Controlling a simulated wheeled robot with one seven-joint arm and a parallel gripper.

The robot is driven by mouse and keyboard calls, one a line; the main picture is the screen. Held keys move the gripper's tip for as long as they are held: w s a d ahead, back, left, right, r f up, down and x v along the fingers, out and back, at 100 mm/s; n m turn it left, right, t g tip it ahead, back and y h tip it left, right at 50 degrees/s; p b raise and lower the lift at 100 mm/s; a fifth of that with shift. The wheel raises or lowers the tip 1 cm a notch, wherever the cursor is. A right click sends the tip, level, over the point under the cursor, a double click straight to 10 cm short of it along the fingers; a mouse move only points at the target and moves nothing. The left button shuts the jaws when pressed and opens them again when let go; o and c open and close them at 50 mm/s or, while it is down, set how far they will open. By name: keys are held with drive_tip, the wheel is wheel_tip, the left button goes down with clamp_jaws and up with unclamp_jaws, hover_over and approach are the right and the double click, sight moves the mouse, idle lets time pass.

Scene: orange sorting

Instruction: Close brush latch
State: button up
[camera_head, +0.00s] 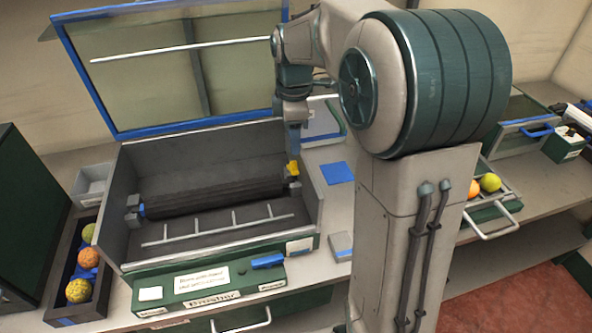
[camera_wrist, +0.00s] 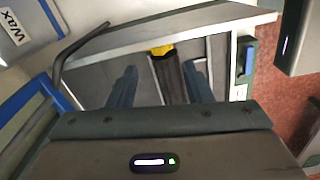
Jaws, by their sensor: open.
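The brush box (camera_head: 218,130) is a grey open-topped case with its blue-framed lid (camera_head: 95,75) raised. A dark cylindrical brush (camera_head: 215,187) lies across it between end holders. A small yellow latch (camera_head: 293,168) sits at the brush's right end; whether it is open or shut is hard to tell. My gripper (camera_head: 293,150) points down just above the latch. In the wrist view the yellow latch (camera_wrist: 162,50) and the brush end (camera_wrist: 170,78) show between and beyond my two spread blue fingers (camera_wrist: 160,70). The gripper is open and holds nothing; contact cannot be judged.
A silver rail (camera_head: 220,228) runs in front of the brush. The box walls and raised lid surround my gripper. A tray with oranges (camera_head: 67,305) stands at left, and another tray (camera_head: 490,205) at right. A blue pad (camera_head: 337,173) lies on the counter right of the box.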

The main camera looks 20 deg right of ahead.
sight(294, 162)
drive_tip(key=shift+f+n, duration=0.25)
drive_tip(key=shift+n, duration=0.55)
drive_tip(key=shift+f, duration=0.2)
wheel_tip(294, 162, down, 7)
